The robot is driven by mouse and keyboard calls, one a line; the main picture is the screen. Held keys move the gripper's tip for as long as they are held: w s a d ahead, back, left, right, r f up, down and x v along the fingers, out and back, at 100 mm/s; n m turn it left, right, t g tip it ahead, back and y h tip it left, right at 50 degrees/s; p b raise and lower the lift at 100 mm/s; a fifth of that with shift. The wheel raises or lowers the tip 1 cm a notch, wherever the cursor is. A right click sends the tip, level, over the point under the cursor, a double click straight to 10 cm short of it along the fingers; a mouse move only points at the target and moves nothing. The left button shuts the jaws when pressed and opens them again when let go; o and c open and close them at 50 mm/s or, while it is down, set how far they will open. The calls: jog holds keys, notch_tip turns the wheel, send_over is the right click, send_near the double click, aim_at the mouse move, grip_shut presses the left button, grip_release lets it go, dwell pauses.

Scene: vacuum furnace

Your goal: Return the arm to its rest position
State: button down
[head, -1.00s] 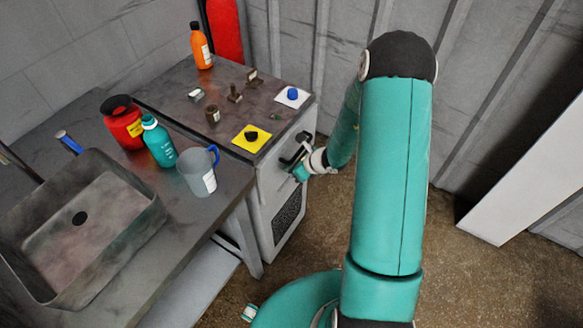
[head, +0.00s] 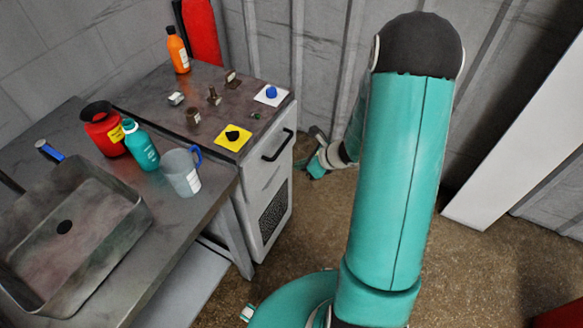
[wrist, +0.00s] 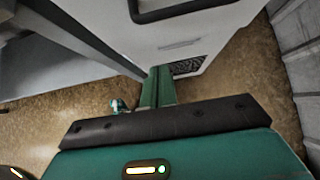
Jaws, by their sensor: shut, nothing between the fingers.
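My teal arm rises at the right of the head view and bends down behind itself to my gripper (head: 314,166). The gripper is to the right of the cabinet front, apart from the dark bar handle (head: 278,146). In the wrist view the two green fingers (wrist: 158,88) are together with nothing between them. They point toward the pale cabinet front (wrist: 190,45), and the handle (wrist: 168,12) shows at the top edge. The middle of the arm hides part of the wall and floor behind it.
The cabinet top (head: 160,90) holds small metal parts, a yellow pad (head: 233,138) and an orange bottle (head: 178,50). A sink (head: 105,245), red container (head: 103,130), teal bottle (head: 140,146) and jug (head: 181,172) are at left. A white panel (head: 510,140) leans at right. Floor (head: 470,265) is clear.

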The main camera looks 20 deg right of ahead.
jog(key=shift+s+d+r, duration=0.3)
jog(key=shift+s+r, duration=0.05)
jog(key=shift+r, duration=0.1)
jog(key=shift+r, duration=0.1)
jog(key=s+a+r+n+g, duration=0.1)
jog(key=s+a+r+n, duration=0.2)
jog(key=a+r+n, duration=0.45)
jog(key=s+a+r+n+g, duration=0.2)
jog(key=s+a+r+n, duration=0.25)
jog(key=r+n, duration=0.45)
jog(key=s+r+n+t+h, duration=0.1)
jog(key=s+r+n+h, duration=0.4)
jog(key=s+r+n, duration=0.6)
jog(key=shift+s+a+r+n+t+h, duration=0.25)
jog(key=shift+s+r+n+t+h, duration=0.15)
jog(key=shift+r, duration=0.5)
jog(key=shift+w, duration=0.1)
